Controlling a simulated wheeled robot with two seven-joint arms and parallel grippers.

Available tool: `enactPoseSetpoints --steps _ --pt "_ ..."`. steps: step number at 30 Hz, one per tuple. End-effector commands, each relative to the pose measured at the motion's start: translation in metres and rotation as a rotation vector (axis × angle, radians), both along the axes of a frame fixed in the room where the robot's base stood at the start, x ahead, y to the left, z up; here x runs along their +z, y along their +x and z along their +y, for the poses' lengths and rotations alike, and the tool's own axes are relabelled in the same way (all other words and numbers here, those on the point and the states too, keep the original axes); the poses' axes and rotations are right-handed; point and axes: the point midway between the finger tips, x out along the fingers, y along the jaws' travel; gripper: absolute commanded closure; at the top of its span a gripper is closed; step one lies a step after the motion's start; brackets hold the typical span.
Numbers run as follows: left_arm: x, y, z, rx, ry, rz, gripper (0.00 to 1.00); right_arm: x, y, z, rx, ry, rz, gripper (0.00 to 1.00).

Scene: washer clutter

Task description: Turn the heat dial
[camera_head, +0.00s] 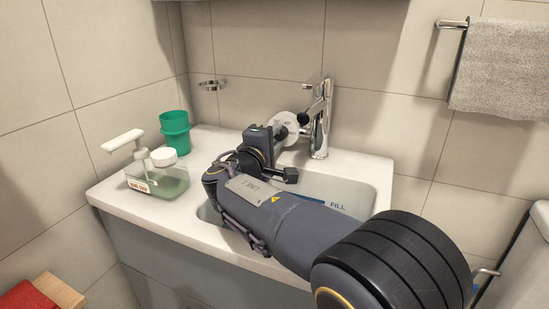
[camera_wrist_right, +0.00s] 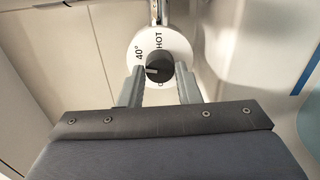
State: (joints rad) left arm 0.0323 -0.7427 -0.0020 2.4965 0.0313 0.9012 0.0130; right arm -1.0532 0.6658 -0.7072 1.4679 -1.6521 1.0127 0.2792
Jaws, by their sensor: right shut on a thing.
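The heat dial (camera_wrist_right: 157,66) is a round black knob with a light pointer mark, on a white disc printed "40°" and "HOT" in the right wrist view. The pointer is turned toward the left side of the disc, below the "40°" print. In the head view the pale disc of the dial (camera_head: 289,124) shows beside the chrome faucet (camera_head: 318,125). My right gripper (camera_wrist_right: 160,74) has a finger on either side of the knob and is shut on it. In the head view my right gripper (camera_head: 277,136) partly hides the dial. My left gripper is not in view.
The sink basin (camera_head: 355,197), marked "FILL", lies under my right arm. A grey towel (camera_head: 503,70) hangs on the right wall.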

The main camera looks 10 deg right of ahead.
Motion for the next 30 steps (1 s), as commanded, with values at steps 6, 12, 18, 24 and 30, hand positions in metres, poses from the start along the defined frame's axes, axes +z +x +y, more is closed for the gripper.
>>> enactPoseSetpoints --steps 6,12,18,24,30 --pt "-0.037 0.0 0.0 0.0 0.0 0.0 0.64 -0.007 0.0 0.001 0.001 0.14 -0.092 0.93" --pt "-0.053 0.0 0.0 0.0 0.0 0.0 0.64 -0.005 0.0 0.001 0.001 0.229 -0.151 0.93" --pt "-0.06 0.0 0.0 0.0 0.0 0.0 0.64 -0.003 0.0 0.001 0.0 0.277 -0.183 0.93" --pt "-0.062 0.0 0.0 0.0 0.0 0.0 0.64 -0.002 0.0 0.001 0.0 0.295 -0.194 0.93" --pt "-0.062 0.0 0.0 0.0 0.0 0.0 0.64 -0.001 0.0 0.001 0.0 0.296 -0.194 0.93"
